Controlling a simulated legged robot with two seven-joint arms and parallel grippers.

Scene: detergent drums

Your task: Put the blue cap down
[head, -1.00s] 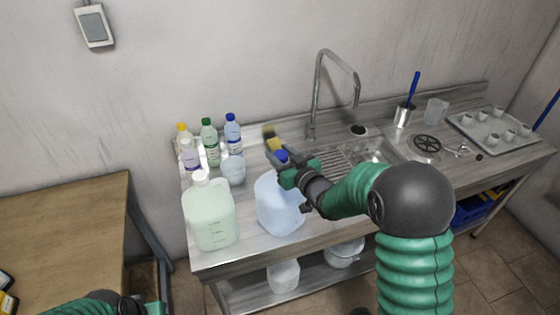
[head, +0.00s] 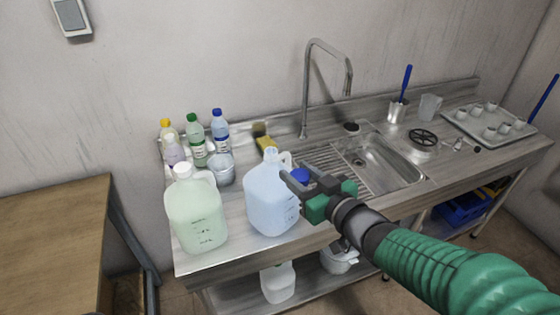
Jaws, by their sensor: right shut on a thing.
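My right gripper (head: 295,178) is shut on the blue cap (head: 301,175), just right of the blue drum's neck. The blue drum (head: 268,203) stands upright on the steel counter, and its neck (head: 270,155) is uncapped. The green drum (head: 196,215) stands to its left with a white cap (head: 182,170) on. The cap is partly hidden by the gripper's fingers, and its height above the counter is hard to tell. My left gripper is not in view.
Small bottles (head: 192,130) and a clear beaker (head: 222,168) stand at the back left, with a yellow sponge (head: 265,144) near the wall. The sink (head: 375,160) and tap (head: 310,85) are behind my right arm. Bare counter (head: 225,245) lies in front of the drums.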

